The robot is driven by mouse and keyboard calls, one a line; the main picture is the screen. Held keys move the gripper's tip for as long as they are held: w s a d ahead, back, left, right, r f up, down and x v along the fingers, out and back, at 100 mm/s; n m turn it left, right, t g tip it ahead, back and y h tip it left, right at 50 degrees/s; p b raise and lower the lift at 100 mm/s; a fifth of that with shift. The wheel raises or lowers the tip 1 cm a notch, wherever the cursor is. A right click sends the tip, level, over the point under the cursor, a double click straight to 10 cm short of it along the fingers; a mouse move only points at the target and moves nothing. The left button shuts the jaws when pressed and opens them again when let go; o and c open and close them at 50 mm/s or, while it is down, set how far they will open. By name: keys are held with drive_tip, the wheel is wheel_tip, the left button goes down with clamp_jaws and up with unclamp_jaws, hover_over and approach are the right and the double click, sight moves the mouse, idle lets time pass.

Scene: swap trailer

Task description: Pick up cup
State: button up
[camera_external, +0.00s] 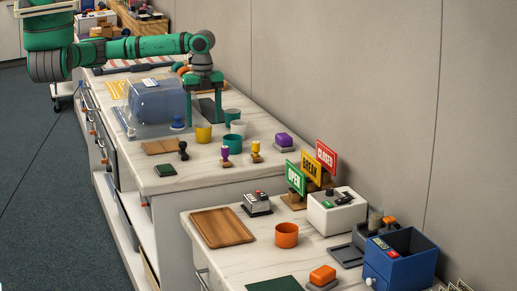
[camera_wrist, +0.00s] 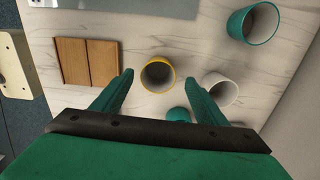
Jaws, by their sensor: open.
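Several cups stand on the back counter. A yellow cup (camera_external: 203,133) is just below my gripper (camera_external: 204,119), with a white cup (camera_external: 238,128), a front teal cup (camera_external: 232,144) and a back teal cup (camera_external: 231,115) to its right. An orange cup (camera_external: 286,235) stands on the front counter. In the wrist view the yellow cup (camera_wrist: 158,75) appears between the open fingers of my gripper (camera_wrist: 160,78), which hold nothing. The white cup (camera_wrist: 222,90) is right of the fingers there. One teal cup (camera_wrist: 253,23) is at upper right; another (camera_wrist: 178,114) is partly hidden by my gripper.
A clear case with a blue item (camera_external: 157,101) stands left of my gripper. Upright signs (camera_external: 311,170) and a blue box (camera_external: 400,262) stand farther right. The wall borders the counter.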

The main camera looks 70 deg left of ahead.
sight(203, 127)
wheel_tip(203, 127, down, 4)
drive_tip(key=shift+s+f, duration=0.1)
drive_tip(key=shift+s, duration=0.05)
drive_tip(key=c, duration=1.2)
